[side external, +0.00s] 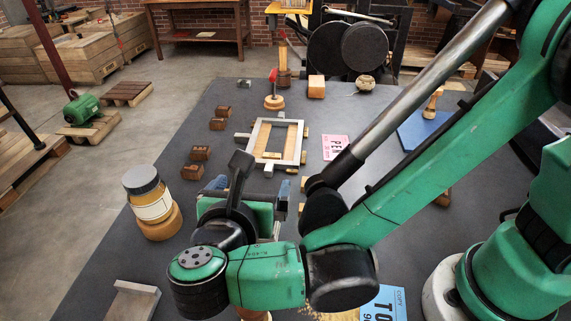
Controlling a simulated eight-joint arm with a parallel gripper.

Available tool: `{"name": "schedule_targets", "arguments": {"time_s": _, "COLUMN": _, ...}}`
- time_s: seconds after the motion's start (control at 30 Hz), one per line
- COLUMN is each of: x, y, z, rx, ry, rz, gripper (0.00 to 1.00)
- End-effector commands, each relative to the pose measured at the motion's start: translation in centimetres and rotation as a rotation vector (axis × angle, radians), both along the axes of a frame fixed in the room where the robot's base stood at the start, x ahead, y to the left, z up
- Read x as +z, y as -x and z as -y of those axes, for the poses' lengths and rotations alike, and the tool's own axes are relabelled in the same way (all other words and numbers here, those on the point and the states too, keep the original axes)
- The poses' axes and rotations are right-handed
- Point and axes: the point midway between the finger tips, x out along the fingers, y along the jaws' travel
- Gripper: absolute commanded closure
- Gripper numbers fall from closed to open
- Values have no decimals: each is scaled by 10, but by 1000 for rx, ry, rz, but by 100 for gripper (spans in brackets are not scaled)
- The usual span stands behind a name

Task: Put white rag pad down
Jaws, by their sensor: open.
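I cannot make out a white rag pad for certain; my arm and gripper hide part of the table. My gripper (251,187) is low over the near-left part of the dark table. Its two blue-tipped fingers stand wide apart, and nothing shows held between them. It is nearer the camera than the pale rectangular frame (292,143) and right of the amber jar.
The amber jar (154,207) stands on a round wooden base at the table's left edge. Several brown blocks (200,153) lie along the left side. A pink card (336,147) and a twine-like ball (365,82) lie farther back. A metal plate (133,300) is at the front.

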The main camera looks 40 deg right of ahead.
Motion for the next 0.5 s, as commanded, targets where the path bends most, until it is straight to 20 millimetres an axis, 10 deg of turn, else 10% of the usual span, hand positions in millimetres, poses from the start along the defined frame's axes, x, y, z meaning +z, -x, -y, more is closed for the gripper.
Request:
{"name": "schedule_targets", "arguments": {"time_s": 0.23, "x": 10, "y": -15, "z": 37, "rx": -134, "ry": -249, "rz": 29, "gripper": 0}}
{"name": "schedule_targets", "arguments": {"time_s": 0.5, "x": 13, "y": -6, "z": 124, "rx": -718, "ry": -1072, "rz": 276, "gripper": 0}}
